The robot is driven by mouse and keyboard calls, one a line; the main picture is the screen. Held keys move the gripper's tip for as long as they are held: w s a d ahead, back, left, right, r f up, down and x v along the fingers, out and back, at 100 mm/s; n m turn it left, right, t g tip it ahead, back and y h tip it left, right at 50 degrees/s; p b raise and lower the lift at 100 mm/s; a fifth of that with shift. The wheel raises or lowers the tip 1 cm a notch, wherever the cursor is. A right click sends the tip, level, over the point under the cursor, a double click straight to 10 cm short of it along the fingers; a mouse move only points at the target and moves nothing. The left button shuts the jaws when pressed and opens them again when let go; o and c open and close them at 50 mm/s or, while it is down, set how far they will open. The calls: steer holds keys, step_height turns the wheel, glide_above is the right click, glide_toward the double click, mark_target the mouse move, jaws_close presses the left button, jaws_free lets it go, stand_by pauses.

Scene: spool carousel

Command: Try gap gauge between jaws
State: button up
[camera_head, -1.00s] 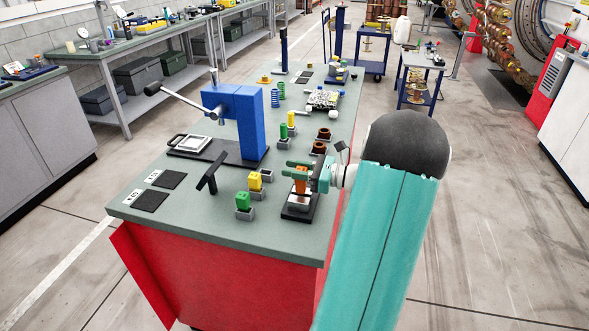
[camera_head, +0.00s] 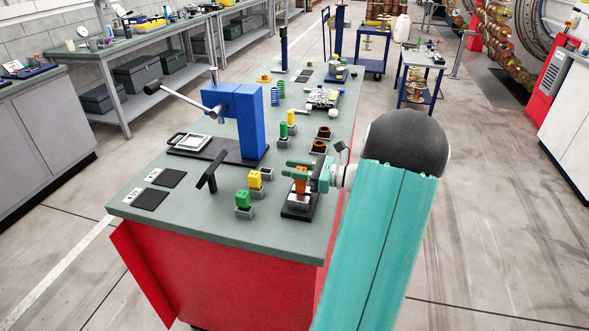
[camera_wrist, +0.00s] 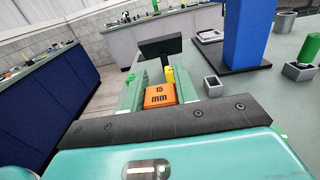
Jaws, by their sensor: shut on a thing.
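My gripper (camera_head: 304,171), with green fingers, is at the bench's near right part. It is shut on an orange gap gauge (camera_head: 300,188). In the wrist view the orange gauge (camera_wrist: 160,96) reads "15 mm" and sits between the two fingers. Below it in the head view is a pale block on a black base (camera_head: 299,212). The fingers partly hide this spot, and I cannot tell whether the gauge touches the block or sits between jaws. A green gauge (camera_head: 243,200) and a yellow gauge (camera_head: 254,180) stand in grey holders to the left.
A blue press (camera_head: 240,110) with a long lever stands behind on the grey-green bench top (camera_head: 200,222). A black tilted stand (camera_head: 207,172) is left of the gauges. Green and yellow cylinders, brown rings and a blue spring stand farther back. The front left top holds two black pads (camera_head: 151,199).

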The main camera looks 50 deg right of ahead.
step_height(320, 180, up, 8)
steer(key=shift+f, duration=0.2)
stand_by(1.3)
